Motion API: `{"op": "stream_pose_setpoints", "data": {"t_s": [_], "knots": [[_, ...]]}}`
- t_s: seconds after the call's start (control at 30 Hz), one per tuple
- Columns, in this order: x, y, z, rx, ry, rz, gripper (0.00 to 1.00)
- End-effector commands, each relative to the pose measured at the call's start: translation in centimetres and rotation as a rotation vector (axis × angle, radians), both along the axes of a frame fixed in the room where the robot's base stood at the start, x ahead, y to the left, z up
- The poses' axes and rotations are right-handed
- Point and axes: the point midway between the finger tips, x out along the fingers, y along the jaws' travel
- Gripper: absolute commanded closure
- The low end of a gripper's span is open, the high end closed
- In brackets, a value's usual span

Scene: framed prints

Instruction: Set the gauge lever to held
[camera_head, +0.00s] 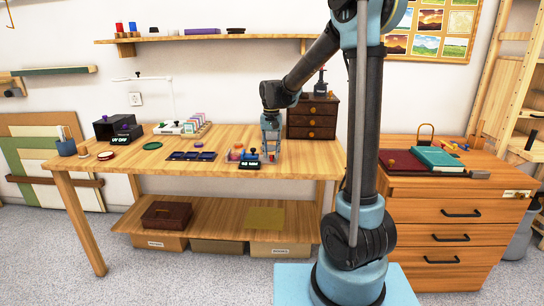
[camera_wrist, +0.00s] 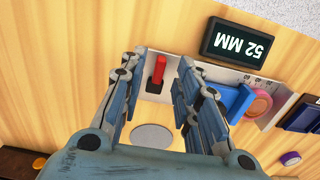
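The gauge has a black display (camera_wrist: 237,44) reading 52 MM and a pale plate with small markings. Its red lever (camera_wrist: 157,72) stands on the plate in the wrist view. My gripper (camera_wrist: 164,60) is open, with one finger on each side of the lever; a gap shows on both sides. A blue block (camera_wrist: 233,102) and a pink round piece (camera_wrist: 258,104) sit on the gauge, right of the fingers. In the head view my gripper (camera_head: 271,150) is low over the table at the gauge's right end, and the gauge display (camera_head: 250,166) faces front. Lever markings are too small to read.
The wooden table (camera_head: 230,140) also holds a dark blue tray (camera_head: 191,156) left of the gauge and a small drawer chest (camera_head: 312,118) behind. A grey disc (camera_wrist: 152,137) lies below the lever in the wrist view. A drawer cabinet (camera_head: 450,210) stands at right.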

Motion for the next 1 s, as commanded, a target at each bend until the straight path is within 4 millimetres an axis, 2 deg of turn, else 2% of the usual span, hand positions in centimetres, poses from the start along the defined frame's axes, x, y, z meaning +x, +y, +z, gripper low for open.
{"op": "stream_pose_setpoints", "data": {"t_s": [0.2,0.53,0.57,0.6,0.7,1.0], "knots": [[0.0,0.0,-1.7,0.000,0.000,0.000,0.70],[0.0,0.0,-2.0,0.000,0.000,0.000,0.70],[0.0,0.0,-2.0,0.000,0.000,0.000,0.72],[0.0,0.0,-2.0,0.000,0.000,0.000,0.81],[0.0,0.0,-1.9,0.000,0.000,0.000,1.00],[0.0,0.0,-1.9,0.000,0.000,0.013,1.00]]}}
